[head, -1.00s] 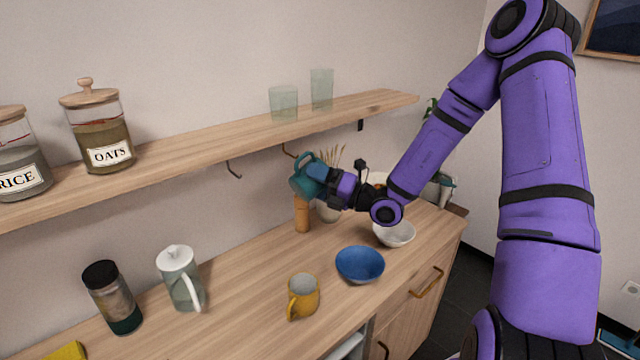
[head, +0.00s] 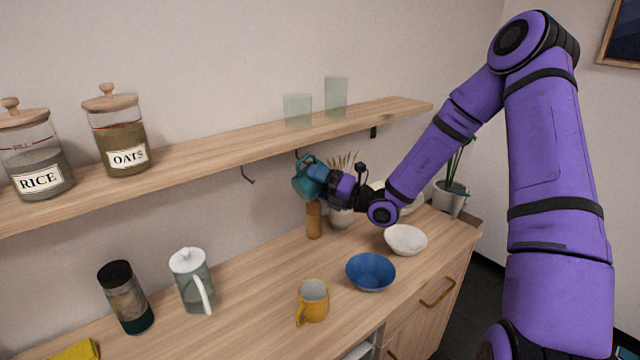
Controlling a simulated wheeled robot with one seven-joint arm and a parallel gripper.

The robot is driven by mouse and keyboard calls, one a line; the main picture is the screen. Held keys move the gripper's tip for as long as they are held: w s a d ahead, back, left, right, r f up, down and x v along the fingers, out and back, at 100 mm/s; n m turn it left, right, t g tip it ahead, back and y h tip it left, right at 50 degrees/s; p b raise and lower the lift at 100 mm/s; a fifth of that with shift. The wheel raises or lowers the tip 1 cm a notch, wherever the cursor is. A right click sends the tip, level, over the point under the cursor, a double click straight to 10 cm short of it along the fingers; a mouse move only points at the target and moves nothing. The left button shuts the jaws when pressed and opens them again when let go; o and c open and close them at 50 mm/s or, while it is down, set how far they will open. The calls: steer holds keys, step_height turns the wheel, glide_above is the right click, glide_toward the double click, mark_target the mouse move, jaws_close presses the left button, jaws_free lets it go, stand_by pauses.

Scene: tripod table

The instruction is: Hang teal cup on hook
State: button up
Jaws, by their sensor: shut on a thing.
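The teal cup (head: 304,180) is held above the counter, just below the wooden shelf (head: 205,158), with its handle toward the upper side. My gripper (head: 322,176) is shut on it; the fingers are mostly hidden against the cup. One dark hook (head: 248,175) hangs under the shelf to the left of the cup, apart from it. A second hook (head: 297,154) shows right above the cup, its lower part hidden by the cup. I cannot tell whether the cup touches it.
On the counter stand a wooden mill (head: 313,220) below the cup, a blue bowl (head: 370,272), a white bowl (head: 405,240), a yellow mug (head: 312,300), a lidded pitcher (head: 190,280) and a dark-lidded jar (head: 127,298). Jars and two glasses (head: 298,110) stand on the shelf.

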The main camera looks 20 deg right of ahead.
steer(key=shift+w+a+r, duration=0.15)
steer(key=shift+w+r, duration=0.1)
steer(key=shift+w, duration=0.3)
steer(key=shift+w+a, duration=0.1)
steer(key=shift+w, duration=0.1)
steer(key=shift+c, duration=0.7)
steer(key=shift+f, duration=0.25)
steer(key=c, duration=0.4)
steer(key=shift+o, duration=0.3)
steer(key=shift+d+f, duration=0.2)
steer(key=shift+d, duration=0.1)
steer(key=shift+w+a+f, duration=0.6)
steer(key=shift+w+a, duration=0.25)
steer(key=shift+w, duration=0.05)
steer(key=shift+c, duration=0.4)
steer(key=shift+s+r, duration=0.15)
steer(key=shift+s, duration=0.05)
steer(key=shift+s+d, duration=0.1)
